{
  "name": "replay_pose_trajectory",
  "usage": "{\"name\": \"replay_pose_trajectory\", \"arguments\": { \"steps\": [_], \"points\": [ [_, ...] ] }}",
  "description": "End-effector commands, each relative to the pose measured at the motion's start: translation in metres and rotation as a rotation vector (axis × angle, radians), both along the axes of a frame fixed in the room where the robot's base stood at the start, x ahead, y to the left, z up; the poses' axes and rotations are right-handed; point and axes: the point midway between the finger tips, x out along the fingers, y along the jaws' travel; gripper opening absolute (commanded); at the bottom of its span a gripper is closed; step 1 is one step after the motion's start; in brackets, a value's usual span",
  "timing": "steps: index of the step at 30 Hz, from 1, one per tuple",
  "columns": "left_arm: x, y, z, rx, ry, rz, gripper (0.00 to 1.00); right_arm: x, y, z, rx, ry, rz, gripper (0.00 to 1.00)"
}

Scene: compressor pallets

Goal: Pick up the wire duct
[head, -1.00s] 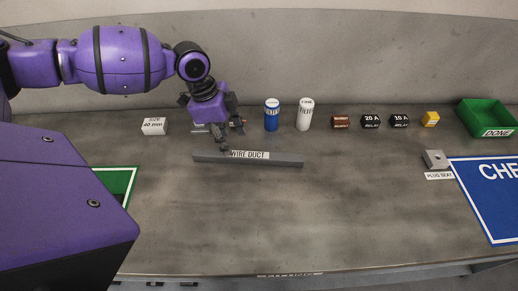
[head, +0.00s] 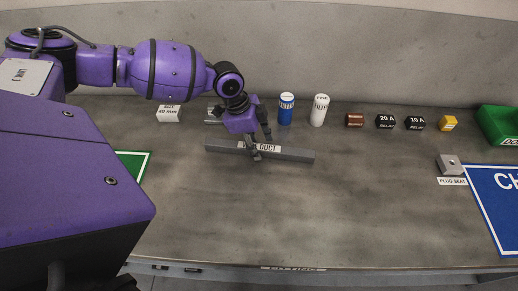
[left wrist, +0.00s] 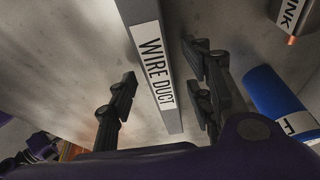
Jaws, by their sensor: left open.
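The wire duct (head: 295,154) is a long grey bar with a white label, lying on the grey table near the back. It also shows in the left wrist view (left wrist: 143,20), running down the middle with its "WIRE DUCT" label readable. My left gripper (head: 262,148) is at the duct's middle, covering part of the label in the head view. In the left wrist view my left gripper (left wrist: 160,75) is open, with one finger on each side of the duct and visible gaps between. My right gripper is not in view.
Behind the duct stand a white size block (head: 168,114), a blue can (head: 286,110) and a white can (head: 319,111). Further right are a brown block (head: 354,120), two black relays, a yellow block (head: 448,123), a plug seat (head: 451,165) and a green bin (head: 500,125). The front table is clear.

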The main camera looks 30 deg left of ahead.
Motion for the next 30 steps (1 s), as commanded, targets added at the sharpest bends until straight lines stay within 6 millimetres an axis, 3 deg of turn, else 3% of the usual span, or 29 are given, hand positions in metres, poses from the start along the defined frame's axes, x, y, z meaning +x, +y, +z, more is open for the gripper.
{"name": "replay_pose_trajectory", "arguments": {
  "steps": [3,13,23,30],
  "points": [
    [0.000,0.000,0.000,0.000,0.000,-0.001,0.44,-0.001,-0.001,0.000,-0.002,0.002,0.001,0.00],
    [0.000,0.000,0.001,0.000,0.000,-0.001,0.01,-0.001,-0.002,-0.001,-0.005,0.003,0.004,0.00],
    [0.000,0.000,0.002,-0.001,-0.002,-0.001,0.00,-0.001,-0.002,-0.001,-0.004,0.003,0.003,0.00],
    [0.001,0.000,0.021,0.000,-0.004,-0.002,0.00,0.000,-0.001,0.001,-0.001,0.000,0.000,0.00]
  ]
}}
